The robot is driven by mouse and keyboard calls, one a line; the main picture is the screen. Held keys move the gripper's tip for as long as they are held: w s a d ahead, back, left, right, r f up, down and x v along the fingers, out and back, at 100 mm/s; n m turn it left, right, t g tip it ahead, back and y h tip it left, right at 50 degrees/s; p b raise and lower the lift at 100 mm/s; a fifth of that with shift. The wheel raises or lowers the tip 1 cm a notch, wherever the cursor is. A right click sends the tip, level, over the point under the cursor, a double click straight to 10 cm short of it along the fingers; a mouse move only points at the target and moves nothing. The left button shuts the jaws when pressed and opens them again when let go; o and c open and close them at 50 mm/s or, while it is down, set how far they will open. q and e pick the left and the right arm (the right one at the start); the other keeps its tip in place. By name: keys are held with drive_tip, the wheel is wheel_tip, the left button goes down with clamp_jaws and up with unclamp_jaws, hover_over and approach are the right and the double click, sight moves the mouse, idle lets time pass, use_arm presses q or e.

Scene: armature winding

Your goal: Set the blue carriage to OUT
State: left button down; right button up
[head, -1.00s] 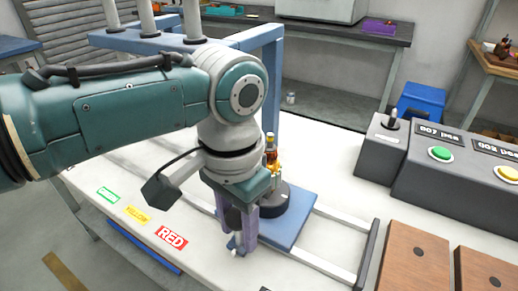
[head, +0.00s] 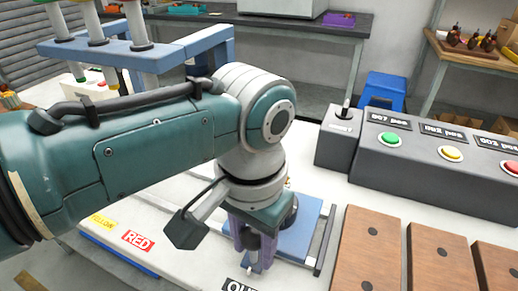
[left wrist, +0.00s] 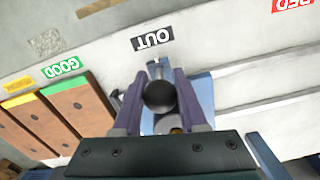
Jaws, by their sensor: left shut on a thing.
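The blue carriage (head: 305,228) is a flat plate on pale rails, close to the dark bar (head: 327,240) at the rails' right end. It also shows in the left wrist view (left wrist: 204,92). My left gripper (head: 252,243) is shut on the carriage's handle, whose round black knob (left wrist: 160,96) sits between the purple fingers. The black OUT label (left wrist: 153,39) lies just beyond the handle's tip, roughly in line with it. In the head view the OUT label (head: 240,286) is cut by the lower edge. My arm hides most of what stands on the carriage. My right gripper is out of view.
Wooden boards (head: 366,250) lie right of the rails. A grey control box (head: 440,160) with coloured buttons and a small lever (head: 345,108) stands behind them. A blue frame (head: 150,55) with spools rises at the back left. A RED label (head: 137,240) is on the table.

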use_arm(q)
drive_tip(key=shift+d, duration=0.15)
drive_tip(key=c, duration=0.5)
unclamp_jaws()
drive_tip(key=shift+s+d, duration=0.1)
wheel_tip(320, 180, up, 10)
drive_tip(key=p, duration=0.3)
